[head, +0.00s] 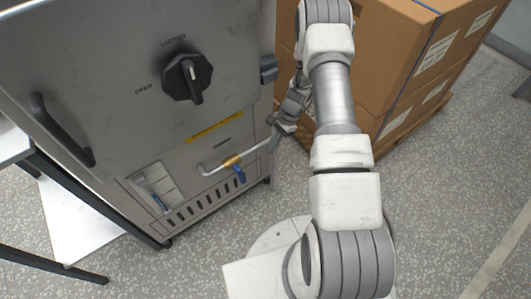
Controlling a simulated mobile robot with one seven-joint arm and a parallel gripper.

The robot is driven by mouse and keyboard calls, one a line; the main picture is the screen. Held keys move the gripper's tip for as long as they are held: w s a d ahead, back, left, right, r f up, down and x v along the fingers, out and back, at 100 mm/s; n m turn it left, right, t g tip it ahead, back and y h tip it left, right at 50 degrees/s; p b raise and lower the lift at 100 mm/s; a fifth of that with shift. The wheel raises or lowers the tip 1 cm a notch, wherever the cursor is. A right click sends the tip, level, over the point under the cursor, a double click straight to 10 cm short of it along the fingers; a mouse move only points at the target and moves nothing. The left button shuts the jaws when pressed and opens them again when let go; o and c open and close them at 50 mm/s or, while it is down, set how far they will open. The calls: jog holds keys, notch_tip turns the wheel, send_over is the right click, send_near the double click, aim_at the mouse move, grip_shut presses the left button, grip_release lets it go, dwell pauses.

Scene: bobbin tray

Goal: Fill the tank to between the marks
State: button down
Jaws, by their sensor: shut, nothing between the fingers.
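A grey metal cabinet (110,60) fills the left of the head view. On its lower front, a pale pipe (212,168) with a brass fitting (233,161) carries a small blue valve lever (239,174), which hangs downward. A recessed window (153,186) at the lower left shows a pale interior with a bluish part; I cannot make out marks or a liquid level. My gripper (284,126) is shut and empty at the cabinet's right edge, near the pipe's right end. Whether it touches the pipe is too small to tell.
A black rotary knob (188,79) sits between the labels LOCKED and OPEN. A black handle (62,130) is at the cabinet's left. Cardboard boxes (395,50) on a wooden pallet (412,133) stand close behind my arm. Speckled floor (450,200) is clear at the right.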

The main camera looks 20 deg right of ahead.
aim_at(240, 174)
notch_tip(240, 174, up, 3)
jog(key=a+n+h+p, duration=0.15)
jog(key=n+p, duration=0.35)
jog(key=n, duration=1.3)
jog(key=s+a+f+b, duration=0.3)
jog(key=a+f, duration=0.5)
jog(key=f, duration=0.1)
jog(key=shift+f, duration=0.4)
jog(key=shift+d, duration=0.1)
